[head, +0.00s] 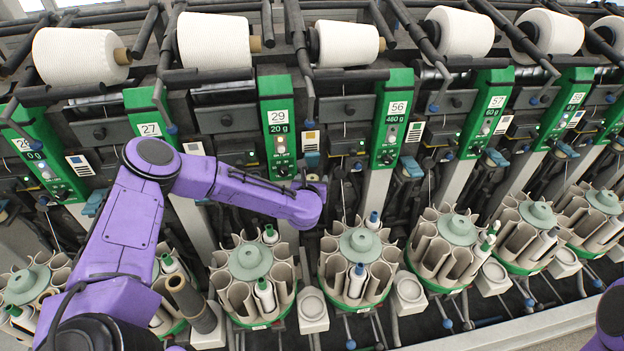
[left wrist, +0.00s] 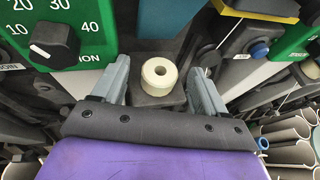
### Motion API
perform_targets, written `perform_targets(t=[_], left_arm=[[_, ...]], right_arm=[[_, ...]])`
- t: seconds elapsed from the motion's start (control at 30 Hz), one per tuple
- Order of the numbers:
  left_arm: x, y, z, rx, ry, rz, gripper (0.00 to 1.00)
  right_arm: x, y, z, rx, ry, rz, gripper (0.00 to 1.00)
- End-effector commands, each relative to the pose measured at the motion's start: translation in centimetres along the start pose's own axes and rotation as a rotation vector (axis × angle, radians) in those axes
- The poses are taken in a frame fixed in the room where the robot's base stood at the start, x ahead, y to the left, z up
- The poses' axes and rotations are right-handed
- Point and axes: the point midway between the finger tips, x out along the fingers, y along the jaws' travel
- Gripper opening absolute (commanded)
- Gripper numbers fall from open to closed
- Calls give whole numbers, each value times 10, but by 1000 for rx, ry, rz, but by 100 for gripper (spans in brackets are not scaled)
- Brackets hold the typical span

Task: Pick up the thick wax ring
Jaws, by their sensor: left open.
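The thick wax ring (left wrist: 159,76) is a cream-white ring with a small dark centre hole. In the left wrist view it sits on a dark grey holder (left wrist: 158,99) on the machine front. My left gripper (left wrist: 159,67) is open, with one grey finger on each side of the ring in the picture and a visible gap on both sides. I cannot tell whether the fingertips reach to its depth. In the head view my left gripper (head: 314,187) is at the machine front below the panel marked 29; I cannot make out the ring there. My right gripper is not in view.
A green panel with a black dial (left wrist: 55,45) is close on the left in the wrist view. Bobbin magazines stand below, one with a round green-grey top (head: 250,260). White yarn cones (head: 213,42) line the top. Dark levers and brackets crowd the ring's surroundings.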

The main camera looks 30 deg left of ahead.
Motion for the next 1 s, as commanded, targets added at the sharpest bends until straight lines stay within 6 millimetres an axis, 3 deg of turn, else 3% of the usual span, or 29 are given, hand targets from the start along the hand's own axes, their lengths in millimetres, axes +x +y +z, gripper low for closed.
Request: perform_targets(t=[0.03, 0.2, 0.57, 0.77, 1.0], left_arm=[[0, 0, 0, 0, 0, 0, 66], [0, 0, 0, 0, 0, 1, 13], [-2, 0, 4, 0, -1, 1, 13], [-13, 1, 30, -4, -4, -1, 13], [-71, 12, 59, -7, -5, -2, 13]], right_arm=[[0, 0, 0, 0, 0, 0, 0], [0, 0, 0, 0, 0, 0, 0], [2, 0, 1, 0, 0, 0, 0], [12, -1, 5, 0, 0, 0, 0], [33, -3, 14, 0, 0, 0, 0]])
